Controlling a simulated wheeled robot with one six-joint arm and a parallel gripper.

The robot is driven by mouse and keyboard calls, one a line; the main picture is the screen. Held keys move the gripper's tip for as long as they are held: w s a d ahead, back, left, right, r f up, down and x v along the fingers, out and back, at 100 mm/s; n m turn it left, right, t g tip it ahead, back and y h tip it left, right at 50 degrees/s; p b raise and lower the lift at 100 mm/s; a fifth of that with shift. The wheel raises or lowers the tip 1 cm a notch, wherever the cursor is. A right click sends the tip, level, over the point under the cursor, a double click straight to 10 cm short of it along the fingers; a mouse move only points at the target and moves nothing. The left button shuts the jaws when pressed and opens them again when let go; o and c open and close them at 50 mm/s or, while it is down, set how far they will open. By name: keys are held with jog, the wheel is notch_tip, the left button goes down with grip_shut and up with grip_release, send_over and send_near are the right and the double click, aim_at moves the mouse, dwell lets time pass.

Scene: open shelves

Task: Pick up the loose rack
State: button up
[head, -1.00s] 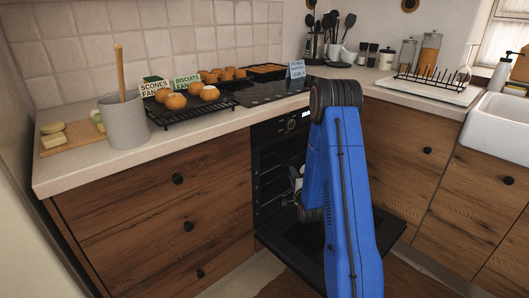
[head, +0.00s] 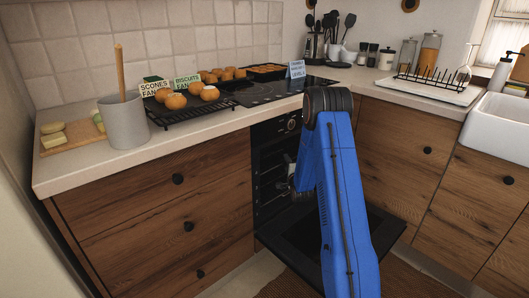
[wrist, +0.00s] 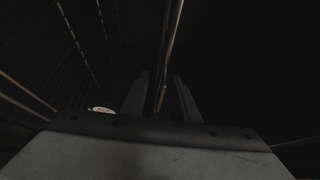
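In the wrist view my gripper (wrist: 161,76) is inside the dark oven, its two fingers apart. A thin metal bar (wrist: 172,40), which looks like the edge of a rack, runs from the top down between the fingers. The gap on each side of the bar suggests the fingers are not closed on it. In the head view my gripper (head: 287,187) is at the opening of the oven (head: 268,150), partly hidden by my blue arm. Most of the rack is lost in the dark.
The oven door (head: 290,235) hangs open below my arm. Side rails (wrist: 78,38) line the oven wall at left in the wrist view. On the counter, a black wire rack (head: 190,112) holds rolls beside a grey crock (head: 124,125). Wooden drawers flank the oven.

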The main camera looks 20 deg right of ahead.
jog(key=shift+w, duration=0.15)
grip_shut()
dwell(1.4)
